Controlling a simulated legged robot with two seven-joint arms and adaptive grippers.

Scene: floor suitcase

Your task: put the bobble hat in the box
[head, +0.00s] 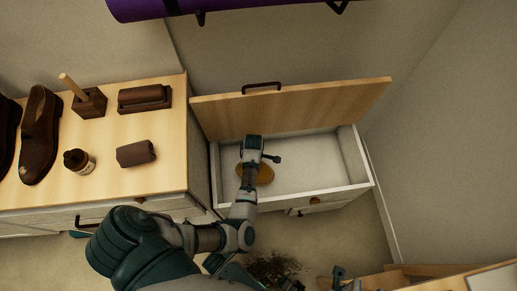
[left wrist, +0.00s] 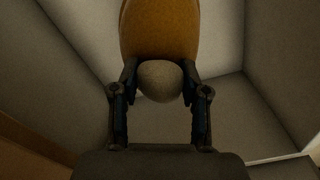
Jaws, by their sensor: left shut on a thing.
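The bobble hat is mustard-orange with a grey pompom; it shows in the head view (head: 264,174) partly hidden under my left arm. In the left wrist view the hat (left wrist: 160,30) hangs beyond the fingers. My left gripper (head: 262,155) is shut on the pompom; its fingers press both sides of it in the left wrist view (left wrist: 160,85). The box (head: 325,191) is white inside, with its wooden lid (head: 290,100) raised at the back. Hat and gripper are over the left part of the box; I cannot tell whether the hat touches its floor. My right gripper (head: 345,279) shows only partly at the bottom edge.
A wooden-topped cabinet (head: 120,185) left of the box bears brown shoes (head: 40,135), a brush (head: 145,98), a small bottle (head: 79,161) and dark blocks. A purple roll (head: 190,8) is above. A dark patch (head: 275,267) lies on the floor in front. The box's right part is clear.

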